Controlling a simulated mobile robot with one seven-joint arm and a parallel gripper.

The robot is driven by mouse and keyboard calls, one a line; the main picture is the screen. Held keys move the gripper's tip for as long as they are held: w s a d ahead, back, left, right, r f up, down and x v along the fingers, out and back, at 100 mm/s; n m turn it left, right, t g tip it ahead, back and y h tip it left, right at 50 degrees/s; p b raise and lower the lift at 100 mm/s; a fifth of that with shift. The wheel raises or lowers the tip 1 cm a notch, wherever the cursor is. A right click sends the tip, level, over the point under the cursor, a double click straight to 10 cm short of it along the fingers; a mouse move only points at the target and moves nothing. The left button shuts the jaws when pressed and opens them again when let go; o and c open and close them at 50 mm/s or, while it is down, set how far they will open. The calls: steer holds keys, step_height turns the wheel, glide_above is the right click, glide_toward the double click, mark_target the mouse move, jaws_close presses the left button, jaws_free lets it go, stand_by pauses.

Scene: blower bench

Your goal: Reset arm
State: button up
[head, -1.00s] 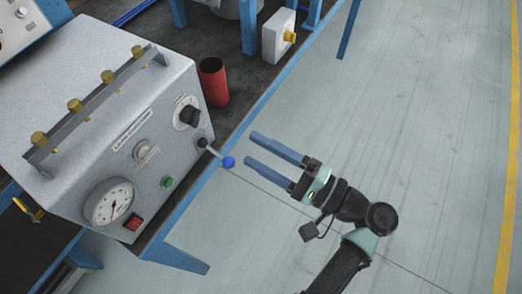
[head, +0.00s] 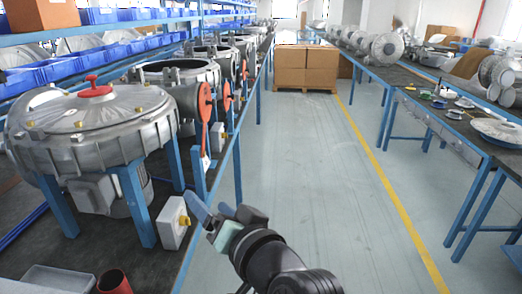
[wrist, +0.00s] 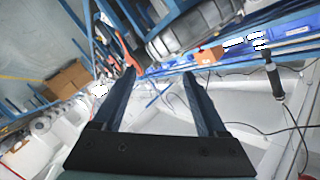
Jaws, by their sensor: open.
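My gripper (head: 207,203) is at the lower middle of the head view, in front of the bench's blue edge. Its two blue fingers point away toward the bench, and part of my arm hides the floor behind it. In the wrist view my gripper (wrist: 158,75) has its two dark fingers well apart, with nothing between them. It is open and empty.
A clear aisle (head: 320,180) leads to cardboard boxes (head: 306,66). A second bench (head: 440,105) stands right.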

steer(key=d+r+t+h+p, duration=0.25)
steer(key=r+t, duration=0.25)
steer(key=r, duration=0.9)
steer(key=s+d+r+t+h, duration=0.2)
steer(key=s+r+t, duration=0.1)
steer(key=r, duration=0.5)
steer(key=s+d+r+t+h+p, duration=0.1)
steer(key=s+r+t+h, duration=0.1)
steer(key=s+r, duration=0.4)
steer(key=s+d+r+n+t+h, duration=0.1)
steer(key=s+r+t, duration=0.3)
steer(key=r, duration=0.6)
steer(key=shift+s+d+h+p, duration=0.4)
steer(key=shift+s+d+h, duration=0.35)
steer(key=shift+d+h, duration=0.1)
